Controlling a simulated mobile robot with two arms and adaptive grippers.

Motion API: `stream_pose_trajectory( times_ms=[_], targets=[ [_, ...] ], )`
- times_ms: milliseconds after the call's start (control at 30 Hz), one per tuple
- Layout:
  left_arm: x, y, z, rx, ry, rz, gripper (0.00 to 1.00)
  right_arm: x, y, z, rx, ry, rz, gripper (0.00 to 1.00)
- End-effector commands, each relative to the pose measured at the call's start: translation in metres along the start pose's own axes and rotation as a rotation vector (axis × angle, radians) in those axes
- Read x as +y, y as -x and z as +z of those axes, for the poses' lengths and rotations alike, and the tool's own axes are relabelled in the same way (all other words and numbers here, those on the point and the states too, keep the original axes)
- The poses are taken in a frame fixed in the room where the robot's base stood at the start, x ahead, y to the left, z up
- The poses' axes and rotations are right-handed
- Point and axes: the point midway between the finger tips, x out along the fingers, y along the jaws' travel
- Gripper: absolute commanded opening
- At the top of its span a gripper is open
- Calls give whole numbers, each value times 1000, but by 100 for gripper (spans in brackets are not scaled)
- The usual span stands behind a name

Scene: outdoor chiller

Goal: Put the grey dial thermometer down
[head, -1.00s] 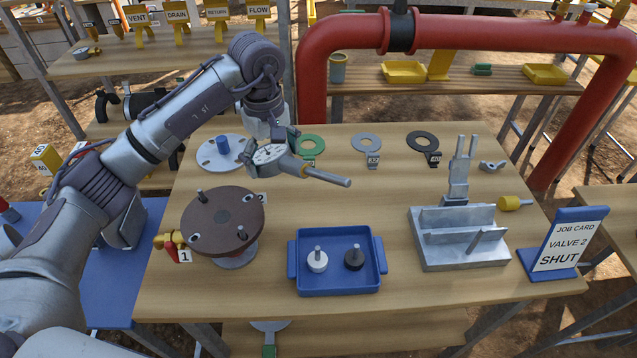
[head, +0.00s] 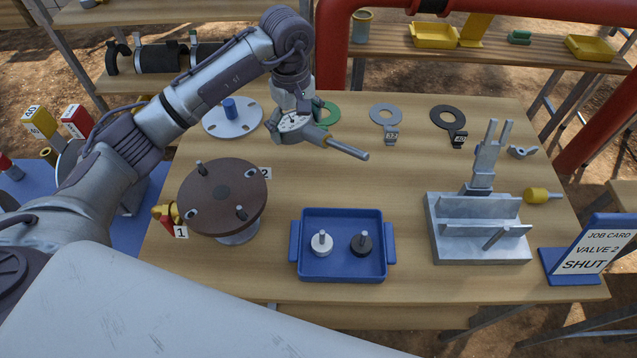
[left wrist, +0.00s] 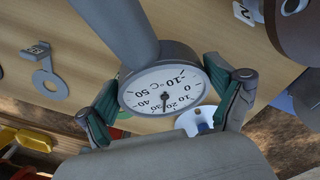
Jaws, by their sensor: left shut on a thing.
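The grey dial thermometer (head: 289,123) has a round white face and a long grey stem (head: 345,148) pointing right and toward me in the head view. My left gripper (head: 298,112) is shut on its dial housing, over the back of the wooden table. In the left wrist view the dial face (left wrist: 165,90) sits between the two fingers (left wrist: 168,108), with the green-grey pads at its sides. The stem leaves the top of that view. I cannot tell how much gap there is under the thermometer. My right gripper is not in view.
A white flange with a blue stub (head: 232,117) lies left of the thermometer, and a green ring (head: 328,113) lies just behind it. The brown round plate (head: 222,195), blue tray (head: 340,275) and metal fixture (head: 478,245) stand nearer. The table's middle (head: 390,180) is bare.

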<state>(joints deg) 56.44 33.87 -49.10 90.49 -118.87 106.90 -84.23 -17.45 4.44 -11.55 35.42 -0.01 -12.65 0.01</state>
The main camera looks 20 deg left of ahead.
Motion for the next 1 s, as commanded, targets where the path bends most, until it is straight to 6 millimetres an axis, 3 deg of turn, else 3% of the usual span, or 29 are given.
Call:
stream_pose_trajectory(
  times_ms=[300,733,1000],
  targets=[
    [-2,-50,1,-4,0,-1,50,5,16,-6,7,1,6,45],
    [-2,-98,1,-2,1,2,50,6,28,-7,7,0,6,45],
    [-2,-104,0,1,-1,3,50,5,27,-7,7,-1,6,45]
  ],
)
